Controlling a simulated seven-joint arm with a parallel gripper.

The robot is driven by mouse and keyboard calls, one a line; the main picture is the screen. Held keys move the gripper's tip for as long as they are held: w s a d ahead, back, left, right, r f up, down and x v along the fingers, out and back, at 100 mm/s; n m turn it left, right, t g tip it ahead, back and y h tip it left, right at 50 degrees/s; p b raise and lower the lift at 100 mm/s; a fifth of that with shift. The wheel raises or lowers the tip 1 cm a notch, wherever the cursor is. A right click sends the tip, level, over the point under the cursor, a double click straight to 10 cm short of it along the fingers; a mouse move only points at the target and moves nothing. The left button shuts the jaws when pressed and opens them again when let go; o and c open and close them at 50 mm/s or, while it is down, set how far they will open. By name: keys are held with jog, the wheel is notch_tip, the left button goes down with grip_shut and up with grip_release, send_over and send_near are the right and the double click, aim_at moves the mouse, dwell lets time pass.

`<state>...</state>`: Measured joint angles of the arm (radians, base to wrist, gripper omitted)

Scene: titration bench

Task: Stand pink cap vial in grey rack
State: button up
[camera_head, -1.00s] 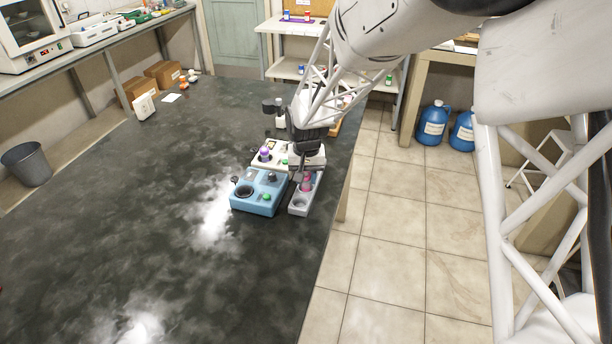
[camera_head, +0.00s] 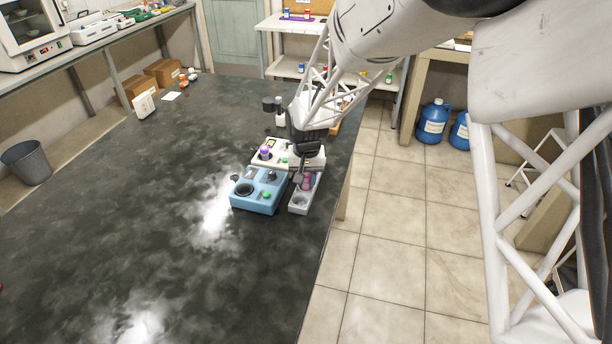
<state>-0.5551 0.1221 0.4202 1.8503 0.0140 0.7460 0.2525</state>
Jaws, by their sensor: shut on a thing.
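The pink cap vial (camera_head: 308,182) is at the far end of the grey rack (camera_head: 300,205), near the bench's right edge. My gripper (camera_head: 300,180) reaches down over the rack and is shut on the pink cap vial. The vial looks roughly upright. Its lower part is hidden, so I cannot tell how deep it sits in the rack. A round hole shows empty at the near end of the rack.
A blue block (camera_head: 254,204) with a dark round recess and a green knob stands close on the rack's left. A white device (camera_head: 270,160) with a purple-topped piece is behind it. The bench to the left (camera_head: 130,200) is clear.

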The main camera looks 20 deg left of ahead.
jog(key=shift+f, duration=0.15)
jog(key=o, duration=1.2)
jog(key=shift+o, duration=0.2)
jog(key=shift+r, duration=0.2)
jog(key=shift+r, duration=2.8)
